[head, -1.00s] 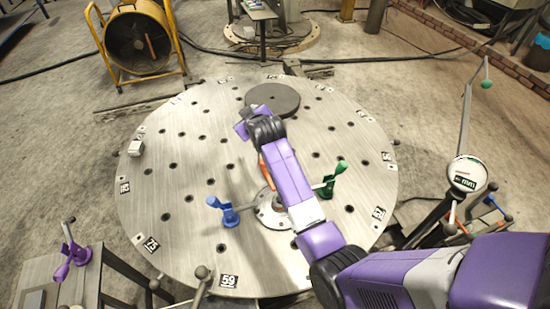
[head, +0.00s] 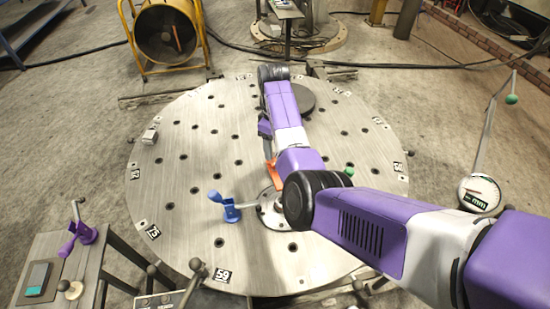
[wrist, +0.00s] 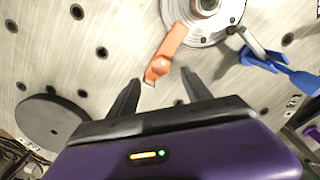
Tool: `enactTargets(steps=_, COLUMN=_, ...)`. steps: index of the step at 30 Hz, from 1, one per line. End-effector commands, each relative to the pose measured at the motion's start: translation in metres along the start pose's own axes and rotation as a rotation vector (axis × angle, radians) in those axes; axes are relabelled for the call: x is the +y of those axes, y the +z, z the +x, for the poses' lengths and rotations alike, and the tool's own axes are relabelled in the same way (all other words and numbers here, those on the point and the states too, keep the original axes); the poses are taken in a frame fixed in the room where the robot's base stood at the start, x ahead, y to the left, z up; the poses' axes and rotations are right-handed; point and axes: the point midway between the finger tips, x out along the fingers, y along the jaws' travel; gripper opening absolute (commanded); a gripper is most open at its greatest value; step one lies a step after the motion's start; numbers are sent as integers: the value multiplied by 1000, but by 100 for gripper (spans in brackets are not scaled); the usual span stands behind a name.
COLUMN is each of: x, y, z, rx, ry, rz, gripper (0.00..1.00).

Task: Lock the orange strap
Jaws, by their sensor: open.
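The orange strap (wrist: 172,48) runs from the round metal hub (wrist: 228,20) on the plate toward my gripper. In the head view the strap (head: 273,173) shows as a narrow orange piece left of my arm, which hides part of it. My gripper (wrist: 160,98) is open and empty. In the wrist view the strap's rounded free end lies just ahead of the fingertips, roughly between their lines; I see no contact. In the head view my gripper (head: 267,145) is partly hidden beside my forearm, above the plate.
A blue clamp (head: 226,205) stands left of the hub, and a green one (head: 349,171) is mostly hidden behind my arm. A dark disc (head: 306,100) lies on the far part of the round plate (head: 195,235). The plate's left side is largely clear.

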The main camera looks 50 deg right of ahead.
Motion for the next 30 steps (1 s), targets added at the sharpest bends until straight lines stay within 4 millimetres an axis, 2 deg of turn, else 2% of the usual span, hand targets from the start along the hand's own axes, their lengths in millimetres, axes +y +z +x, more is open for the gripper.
enactTargets(steps=6, x=-1, y=1, z=35, rx=-2, ry=-2, rz=2, gripper=57)
enactTargets(steps=12, x=0, y=0, z=58, rx=0, ry=0, rz=3, gripper=57)
enactTargets(steps=23, x=0, y=0, z=66, rx=2, ry=2, rz=3, gripper=57)
enactTargets(steps=24, x=0, y=0, z=66, rx=2, ry=2, rz=3, gripper=56)
enactTargets(steps=30, x=0, y=0, z=65, rx=2, ry=2, rz=3, gripper=16)
